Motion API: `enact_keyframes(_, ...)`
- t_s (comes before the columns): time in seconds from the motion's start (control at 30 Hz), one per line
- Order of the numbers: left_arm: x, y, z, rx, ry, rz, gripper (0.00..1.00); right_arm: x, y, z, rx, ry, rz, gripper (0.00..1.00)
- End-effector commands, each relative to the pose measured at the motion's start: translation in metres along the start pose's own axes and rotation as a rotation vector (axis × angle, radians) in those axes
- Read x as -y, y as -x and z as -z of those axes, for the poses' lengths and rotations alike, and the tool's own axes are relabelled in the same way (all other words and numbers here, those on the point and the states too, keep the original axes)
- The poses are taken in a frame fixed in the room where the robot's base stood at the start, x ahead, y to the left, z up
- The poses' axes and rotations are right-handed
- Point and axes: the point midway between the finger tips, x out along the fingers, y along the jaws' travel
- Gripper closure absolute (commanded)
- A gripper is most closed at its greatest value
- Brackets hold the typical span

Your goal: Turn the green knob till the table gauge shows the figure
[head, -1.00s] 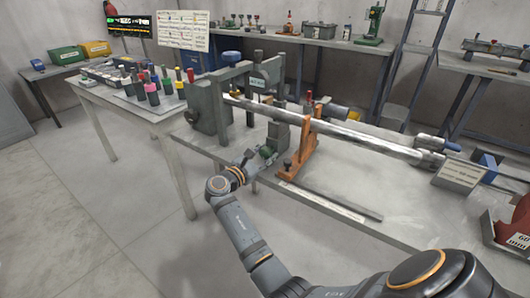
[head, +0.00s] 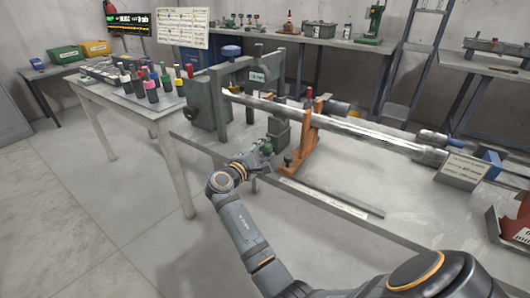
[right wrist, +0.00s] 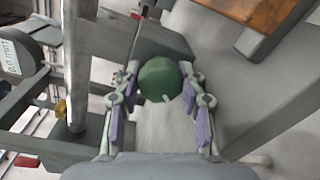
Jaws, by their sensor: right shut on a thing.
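The green knob (right wrist: 161,79) shows as a round green ball in the middle of the right wrist view, with a short pale mark on its near side. My right gripper (right wrist: 160,88) is shut on it, with one purple-padded finger at each side. In the head view the green knob (head: 267,148) is small, at the front of the machine, with my right gripper (head: 258,158) around it. The table gauge (head: 257,76) is a small display on the machine's upright; its figure is too small to read. My left gripper is out of view.
A long steel shaft (head: 350,133) runs right from the machine over an orange stand (head: 304,136). A flat bar (head: 330,197) lies along the table's front. A side table (head: 160,114) holds several coloured-handled tools. A lit screen (head: 129,22) hangs at the back left.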

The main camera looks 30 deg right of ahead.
Motion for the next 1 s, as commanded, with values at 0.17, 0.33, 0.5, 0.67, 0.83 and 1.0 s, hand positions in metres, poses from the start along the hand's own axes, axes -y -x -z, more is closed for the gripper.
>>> enact_keyframes(0.17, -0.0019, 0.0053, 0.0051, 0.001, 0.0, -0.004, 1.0, 0.003, 0.0003, 0.0005, -0.003, -0.051, 0.003, 0.92)
enact_keyframes(0.33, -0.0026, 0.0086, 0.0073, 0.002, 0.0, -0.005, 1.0, 0.0027, 0.0003, 0.0004, -0.004, -0.072, 0.003, 0.92)
enact_keyframes(0.5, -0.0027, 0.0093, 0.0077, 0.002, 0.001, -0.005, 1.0, 0.0027, 0.0004, 0.0004, -0.005, -0.076, 0.003, 0.92)
enact_keyframes(0.67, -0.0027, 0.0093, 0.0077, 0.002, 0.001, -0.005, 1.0, 0.0028, 0.0004, 0.0004, -0.004, -0.075, 0.004, 0.92)
enact_keyframes(0.83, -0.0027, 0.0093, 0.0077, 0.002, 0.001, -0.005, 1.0, 0.0029, 0.0004, 0.0005, -0.004, -0.075, 0.003, 0.47)
enact_keyframes(1.0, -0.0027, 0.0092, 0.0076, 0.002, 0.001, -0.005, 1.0, 0.0032, 0.0004, 0.0007, -0.005, -0.074, 0.004, 0.37)
